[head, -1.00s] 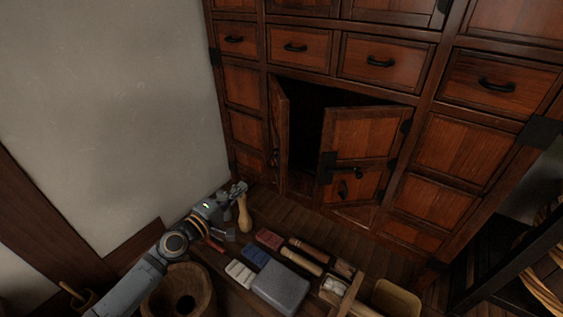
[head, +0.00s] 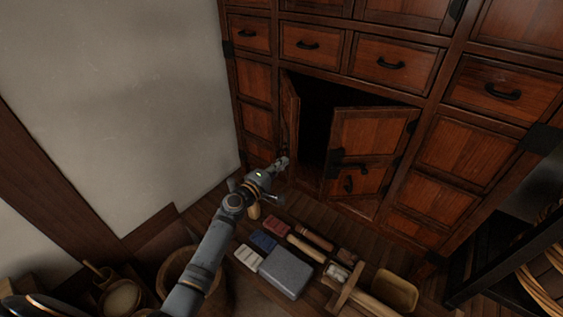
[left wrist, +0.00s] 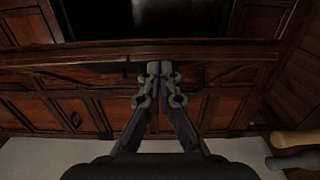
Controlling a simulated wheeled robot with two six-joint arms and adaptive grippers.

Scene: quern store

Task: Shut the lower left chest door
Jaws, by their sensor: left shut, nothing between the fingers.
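The lower left chest door (head: 290,118) stands swung outward, seen nearly edge-on, at the left of a dark opening in the wooden chest. My left gripper (head: 283,162) is shut and empty, at the lower part of this door. I cannot tell whether it touches the door. In the left wrist view the closed fingertips (left wrist: 160,70) point at dark reddish wood with a long horizontal edge just beyond them. My right gripper is not in view.
The lower right chest door (head: 372,132) is also ajar, with black metal fittings. Below are a grey block (head: 286,273), small coloured blocks, wooden-handled tools and a tan tray (head: 394,291). A wooden tub (head: 190,270) stands left of them. A plain wall (head: 120,110) bounds the left.

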